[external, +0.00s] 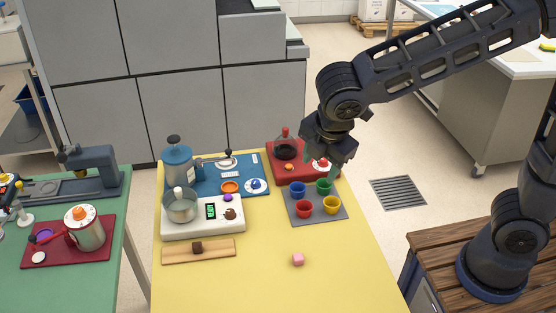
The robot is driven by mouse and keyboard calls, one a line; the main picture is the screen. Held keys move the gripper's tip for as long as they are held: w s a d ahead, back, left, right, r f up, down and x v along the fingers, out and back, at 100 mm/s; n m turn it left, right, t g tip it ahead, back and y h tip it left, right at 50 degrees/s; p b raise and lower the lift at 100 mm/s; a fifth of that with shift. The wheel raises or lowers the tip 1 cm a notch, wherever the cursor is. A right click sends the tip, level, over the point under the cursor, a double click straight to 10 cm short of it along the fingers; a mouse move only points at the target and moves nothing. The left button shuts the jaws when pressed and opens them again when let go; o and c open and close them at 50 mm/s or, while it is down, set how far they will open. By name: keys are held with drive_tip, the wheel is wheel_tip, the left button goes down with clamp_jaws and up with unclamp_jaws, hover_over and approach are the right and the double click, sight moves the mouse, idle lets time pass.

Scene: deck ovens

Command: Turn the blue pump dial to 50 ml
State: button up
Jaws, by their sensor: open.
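The blue pump dial (256,185), a white disc with a blue knob, lies at the right end of a blue board (211,185) on the yellow table. A grey-blue canister (178,163) with a dark knob stands at the board's left end, beside a small dark lever (229,155). The dial's marks are too small to read. My gripper (322,168) points down, open, over the red board to the right of the dial, and is apart from the blue dial. It partly covers a similar white dial with a red knob (321,163).
The red board (290,172) holds a dark flask (286,146). Several coloured cups stand on a grey mat (318,214). A white scale (190,224) with a metal pot sits in front of the blue board.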

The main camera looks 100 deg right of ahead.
drive_tip(key=w+d+f+n+g+y, duration=0.1)
drive_tip(key=w+d+f+n, duration=0.1)
drive_tip(key=w+d+f, duration=0.45)
drive_tip(key=w+d+f+n, duration=0.2)
drive_tip(key=d+f, duration=0.1)
drive_tip(key=d, duration=0.6)
drive_tip(key=n+y, duration=0.2)
drive_tip(key=n, duration=0.1)
approach(256, 181)
wheel_tip(256, 181, down, 9)
drive_tip(key=shift+s+d+r, duration=0.1)
drive_tip(key=shift+d+r, duration=0.05)
drive_tip(key=c, duration=1)
drive_tip(key=shift+o, duration=0.2)
